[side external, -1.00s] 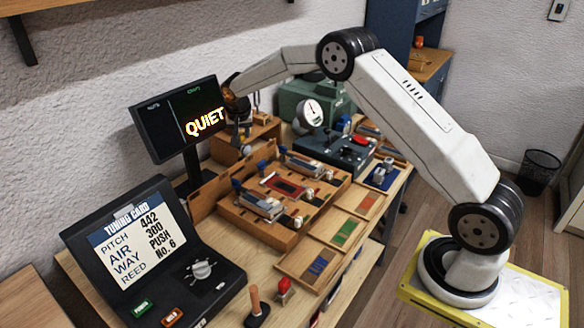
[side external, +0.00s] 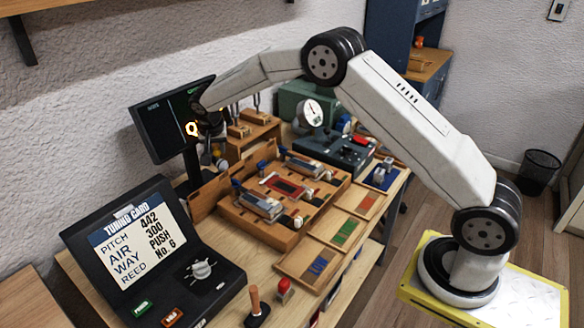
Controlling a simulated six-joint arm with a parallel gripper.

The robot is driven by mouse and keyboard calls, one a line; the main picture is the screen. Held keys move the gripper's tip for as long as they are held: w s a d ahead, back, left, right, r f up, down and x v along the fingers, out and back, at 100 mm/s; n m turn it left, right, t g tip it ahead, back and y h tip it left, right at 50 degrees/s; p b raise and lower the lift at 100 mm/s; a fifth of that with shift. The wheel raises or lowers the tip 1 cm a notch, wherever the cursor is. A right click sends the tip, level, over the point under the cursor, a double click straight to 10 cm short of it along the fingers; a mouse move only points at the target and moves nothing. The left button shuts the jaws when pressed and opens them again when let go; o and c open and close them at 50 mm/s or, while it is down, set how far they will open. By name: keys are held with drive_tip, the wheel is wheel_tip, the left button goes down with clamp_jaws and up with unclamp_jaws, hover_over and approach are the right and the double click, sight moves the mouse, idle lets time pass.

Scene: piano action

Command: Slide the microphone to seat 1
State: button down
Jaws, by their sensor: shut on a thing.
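My gripper (side external: 217,152) is at the back left of the bench, in front of the dark monitor's lower right part. It is small and dark here, shut on what seems to be the microphone (side external: 221,163), a small pale-tipped piece just below the fingers. Most of that piece is hidden by the gripper. The wooden action tray (side external: 255,228) lies in front and to the right, with several small parts on it. I cannot read any seat numbers, so I cannot tell which place is seat 1.
The monitor (side external: 150,125) stands close behind my gripper. A wooden stand (side external: 262,135) with upright posts is to its right. A black console with a tuning card (side external: 135,245) fills the front left. A grey device with a round dial (side external: 312,112) stands at the back right.

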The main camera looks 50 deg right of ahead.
drive_tip(key=shift+a, duration=0.45)
drive_tip(key=shift+c, duration=2.1)
unclamp_jaws()
drive_tip(key=shift+r, duration=0.15)
drive_tip(key=v, duration=0.7)
drive_tip(key=shift+r, duration=0.2)
drive_tip(key=shift+s+a, duration=0.1)
drive_tip(key=shift+s, duration=0.15)
